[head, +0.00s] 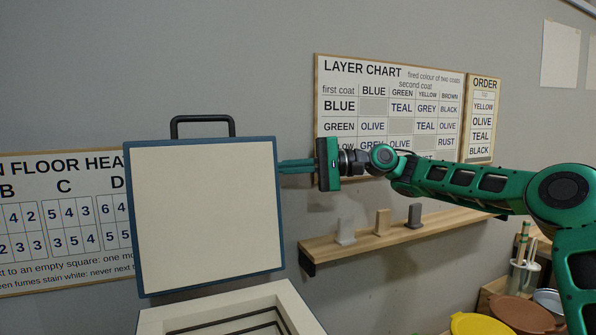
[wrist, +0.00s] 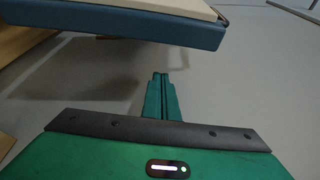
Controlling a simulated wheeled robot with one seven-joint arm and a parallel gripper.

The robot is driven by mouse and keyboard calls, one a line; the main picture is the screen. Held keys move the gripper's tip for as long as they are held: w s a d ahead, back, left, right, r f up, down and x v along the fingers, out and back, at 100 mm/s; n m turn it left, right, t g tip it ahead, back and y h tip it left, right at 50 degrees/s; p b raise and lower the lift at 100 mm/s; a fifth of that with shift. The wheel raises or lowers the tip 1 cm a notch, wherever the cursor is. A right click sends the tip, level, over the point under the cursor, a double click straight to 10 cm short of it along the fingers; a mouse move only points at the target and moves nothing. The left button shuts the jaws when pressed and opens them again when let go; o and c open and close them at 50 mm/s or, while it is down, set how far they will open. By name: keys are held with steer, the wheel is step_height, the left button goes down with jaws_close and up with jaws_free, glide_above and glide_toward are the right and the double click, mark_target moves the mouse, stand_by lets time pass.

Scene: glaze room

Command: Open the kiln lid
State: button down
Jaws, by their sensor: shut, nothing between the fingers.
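The kiln lid (head: 205,218) stands raised, about upright, above the kiln body (head: 235,310) in the head view. It has a cream inner face, a blue rim and a black handle (head: 203,119) on its top edge. The kiln's pale opening shows below it. My gripper (head: 282,166) is shut and empty, with its fingertips at the lid's right edge. Whether they touch it I cannot tell. In the wrist view the shut fingers (wrist: 160,78) point toward the wall, and the lid's blue edge (wrist: 125,25) crosses the top of the picture.
A wooden shelf (head: 400,234) with several small tiles is on the wall below my arm. A layer chart (head: 340,105) and an order list (head: 483,115) hang behind. Yellow (head: 478,324) and brown (head: 522,315) bowls and a pot of brushes (head: 523,272) stand at lower right.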

steer(key=shift+s+d+r, duration=0.1)
steer(key=shift+s+d, duration=0.15)
steer(key=shift+s, duration=0.35)
steer(key=shift+s+d+r, duration=0.15)
steer(key=shift+s+d, duration=0.15)
steer(key=shift+s, duration=0.3)
steer(key=shift+s+d+r, duration=0.1)
steer(key=shift+s+d, duration=0.15)
steer(key=shift+s, duration=0.35)
steer(key=shift+n, duration=0.6)
steer(key=s, duration=0.1)
steer(key=s+d, duration=0.1)
steer(key=s+d+r, duration=0.1)
steer(key=s, duration=0.1)
steer(key=shift+r, duration=0.1)
steer(key=shift+y, duration=0.3)
